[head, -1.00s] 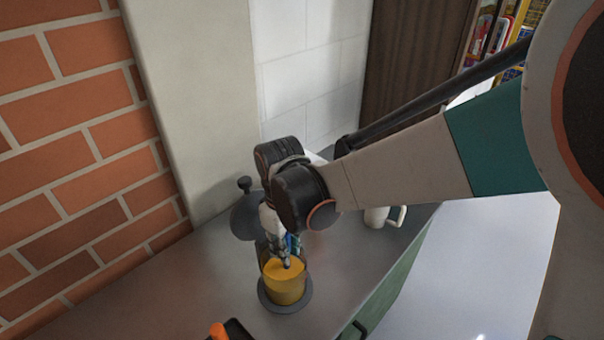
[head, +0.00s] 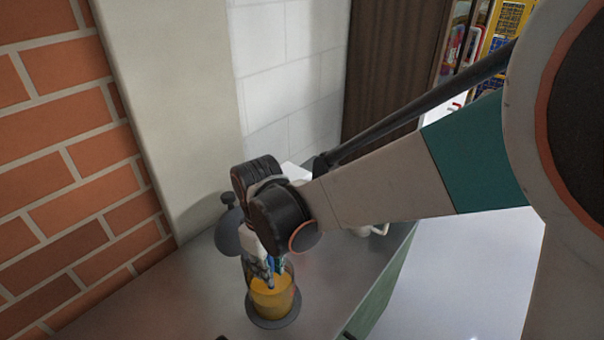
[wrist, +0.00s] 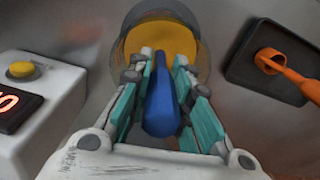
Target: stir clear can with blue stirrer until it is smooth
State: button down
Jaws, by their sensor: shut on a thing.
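The clear can (head: 271,302) holds yellow-orange contents and stands on a round dark base on the grey counter. My gripper (head: 272,272) is over the can's mouth, pointing down at it. In the wrist view my gripper (wrist: 165,95) is shut on the blue stirrer (wrist: 161,105), which lies between the teal finger pads. The stirrer's far end overlaps the yellow contents of the clear can (wrist: 165,38); I cannot tell how deep it reaches. In the head view only a bit of the blue stirrer (head: 279,265) shows beside the fingers.
In the wrist view, a white device (wrist: 45,85) with a yellow button and red display stands left. A dark tray (wrist: 262,68) with an orange tool is right. A dark round-knobbed object (head: 229,232) stands behind the can, and a pale mug (head: 372,230) is partly hidden by my arm.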

jog(key=shift+s+r, duration=0.1)
jog(key=shift+r, duration=0.05)
jog(key=shift+s+r+p, duration=0.1)
jog(key=shift+r+p, duration=2.65)
jog(key=shift+r, duration=0.9)
jog(key=shift+d+r+p, duration=0.1)
jog(key=shift+r+p, duration=2.7)
jog(key=shift+r, duration=1)
jog(key=shift+f, duration=0.15)
